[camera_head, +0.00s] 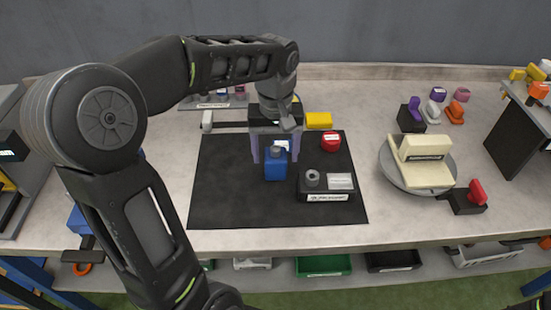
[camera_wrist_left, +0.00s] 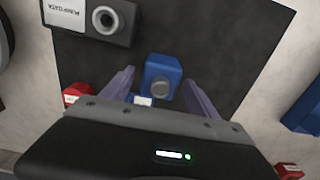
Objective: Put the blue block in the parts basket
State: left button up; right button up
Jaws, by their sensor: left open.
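The blue block (camera_head: 276,172) stands on the black mat and has a round grey knob on top. It also shows in the left wrist view (camera_wrist_left: 161,74). My left gripper (camera_head: 275,157) is open and points down at the block. In the left wrist view, its two purple-grey fingers (camera_wrist_left: 158,88) lie on either side of the block, with gaps visible. Several bins sit on a shelf under the table, including a green one (camera_head: 323,265) and a black one (camera_head: 394,261). I cannot tell which is the parts basket. My right gripper is not in view.
A black box (camera_head: 326,196) with a grey ring and white label is close right of the block on the mat (camera_head: 230,205). A red piece (camera_head: 331,141) and a yellow piece (camera_head: 318,120) lie behind it. A round turntable (camera_head: 392,176) with a cream part stands right.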

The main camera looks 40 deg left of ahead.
pick_arm(q)
notch_tip(320, 180, up, 9)
jog(key=shift+f+p, duration=0.1)
jog(key=shift+p, duration=0.55)
jog(key=shift+o, duration=0.3)
